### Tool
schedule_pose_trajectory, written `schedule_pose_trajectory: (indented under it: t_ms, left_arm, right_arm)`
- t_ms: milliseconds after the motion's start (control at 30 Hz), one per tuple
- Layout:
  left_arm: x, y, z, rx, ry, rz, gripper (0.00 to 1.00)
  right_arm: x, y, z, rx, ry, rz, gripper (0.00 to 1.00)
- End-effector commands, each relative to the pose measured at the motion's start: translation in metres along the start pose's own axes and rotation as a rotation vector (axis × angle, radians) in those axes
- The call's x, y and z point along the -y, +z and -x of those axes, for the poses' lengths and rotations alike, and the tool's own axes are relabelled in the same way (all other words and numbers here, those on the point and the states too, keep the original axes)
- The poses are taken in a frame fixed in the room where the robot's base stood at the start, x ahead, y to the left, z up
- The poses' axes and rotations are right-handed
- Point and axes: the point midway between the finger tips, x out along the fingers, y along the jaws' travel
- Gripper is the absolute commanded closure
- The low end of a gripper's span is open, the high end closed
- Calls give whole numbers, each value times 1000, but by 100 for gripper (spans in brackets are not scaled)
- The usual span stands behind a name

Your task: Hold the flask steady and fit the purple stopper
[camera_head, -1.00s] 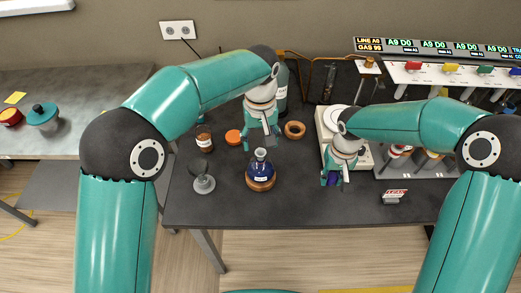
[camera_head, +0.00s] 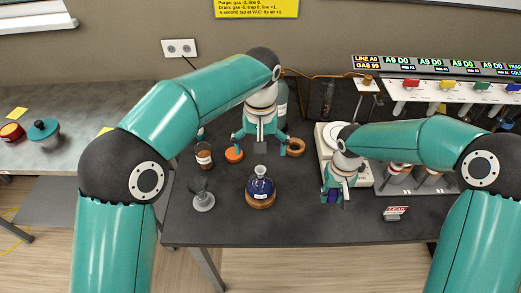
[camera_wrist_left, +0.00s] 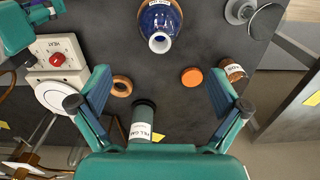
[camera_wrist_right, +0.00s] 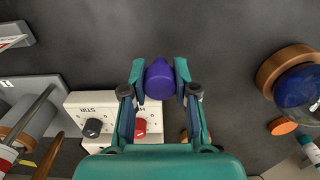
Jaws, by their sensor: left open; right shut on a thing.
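The flask (camera_head: 260,187) holds dark blue liquid and stands upright on a cork ring (camera_head: 261,203) near the middle of the table. Its open neck (camera_wrist_left: 160,42) faces up in the left wrist view. My left gripper (camera_head: 259,138) is open and empty, behind the flask and apart from it. My right gripper (camera_head: 335,192) is shut on the purple stopper (camera_wrist_right: 159,80) and holds it to the right of the flask, in front of the hotplate. In the head view the fingers partly hide the stopper.
An orange cap (camera_head: 234,155), a brown jar (camera_head: 204,157) and an empty cork ring (camera_head: 296,147) lie behind the flask. A grey stand (camera_head: 203,199) is to its left. A hotplate stirrer (camera_wrist_right: 113,103) and a small sign (camera_head: 394,213) are at right.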

Motion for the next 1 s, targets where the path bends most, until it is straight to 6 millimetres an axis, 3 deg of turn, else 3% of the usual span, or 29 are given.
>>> schedule_pose_trajectory:
  t_ms: [233,467,800,1000]
  left_arm:
    - [0,0,-27,1,-1,-205,0]
    - [0,1,-55,4,-2,-214,0]
    - [0,1,-115,4,-2,-212,0]
    - [0,1,-136,1,-1,-211,0]
  right_arm:
    - [0,0,0,0,0,0,86]
    - [0,0,0,0,0,0,86]
    - [0,0,0,0,0,0,86]
    - [0,0,0,0,0,0,86]
